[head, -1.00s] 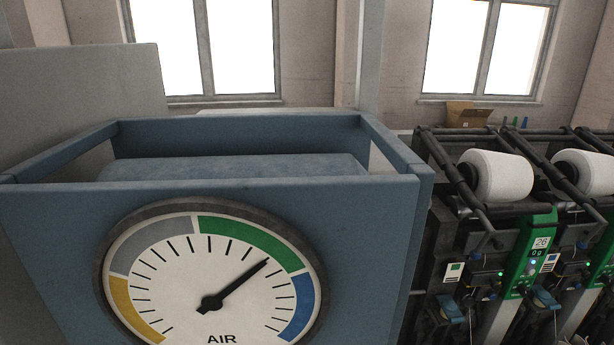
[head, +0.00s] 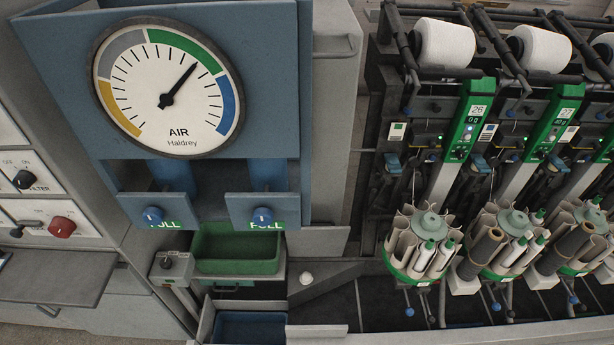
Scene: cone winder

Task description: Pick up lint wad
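A small whitish lump (head: 306,278) sits on a dark grey surface, just right of the green bin, low in the middle of the head view. It may be the lint wad, but it is too small to be sure. Neither of my grippers shows in the head view, so their distance from it cannot be seen.
A blue housing with an AIR gauge (head: 166,88) stands above a green bin (head: 238,248) and a blue bin (head: 250,329). A control panel (head: 40,195) with knobs and a grey shelf (head: 62,275) are at left. Winding units with white cones (head: 446,43) and bobbin carousels (head: 421,245) fill the right.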

